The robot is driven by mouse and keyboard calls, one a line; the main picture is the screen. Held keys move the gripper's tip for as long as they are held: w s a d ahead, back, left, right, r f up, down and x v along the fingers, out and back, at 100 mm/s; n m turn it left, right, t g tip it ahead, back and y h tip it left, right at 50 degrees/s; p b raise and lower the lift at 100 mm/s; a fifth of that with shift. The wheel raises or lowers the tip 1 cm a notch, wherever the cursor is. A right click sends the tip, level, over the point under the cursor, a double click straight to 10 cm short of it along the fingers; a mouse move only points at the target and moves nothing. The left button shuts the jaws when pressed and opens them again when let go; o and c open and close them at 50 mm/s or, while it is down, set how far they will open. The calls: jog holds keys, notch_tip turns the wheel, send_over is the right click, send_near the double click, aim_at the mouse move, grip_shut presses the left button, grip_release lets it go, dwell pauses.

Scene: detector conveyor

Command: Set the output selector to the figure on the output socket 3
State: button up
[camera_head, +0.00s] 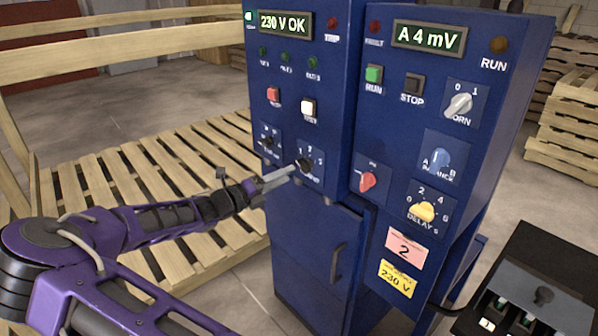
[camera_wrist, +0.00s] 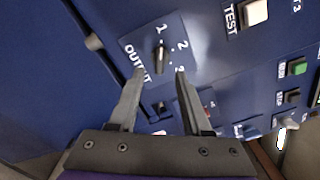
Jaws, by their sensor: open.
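The output selector (camera_wrist: 160,60) is a small dark knob on a blue plate marked 1, 2, 3 and OUTPUT in the wrist view. Its bar lies roughly in line with the 1, though its pointing end is not clear. In the head view the output selector (camera_head: 305,163) is low on the left blue cabinet, partly covered by my gripper. My gripper (camera_head: 292,170) reaches it from the left. In the wrist view my gripper (camera_wrist: 159,72) is open, one fingertip on each side of the knob; contact is unclear. I cannot make out output socket 3 or its figure.
A similar dark knob (camera_head: 267,143) sits left of the selector, with a white button (camera_head: 308,107) above. The right cabinet has a red knob (camera_head: 367,180), a pink tag reading 2 (camera_head: 404,250) and a yellow 230 V tag (camera_head: 397,278). A black box (camera_head: 545,290) stands lower right.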

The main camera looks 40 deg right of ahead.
aim_at(301, 168)
jog(key=d, duration=0.5)
jog(key=shift+w+d, duration=0.25)
jog(key=shift+d, duration=0.1)
grip_shut()
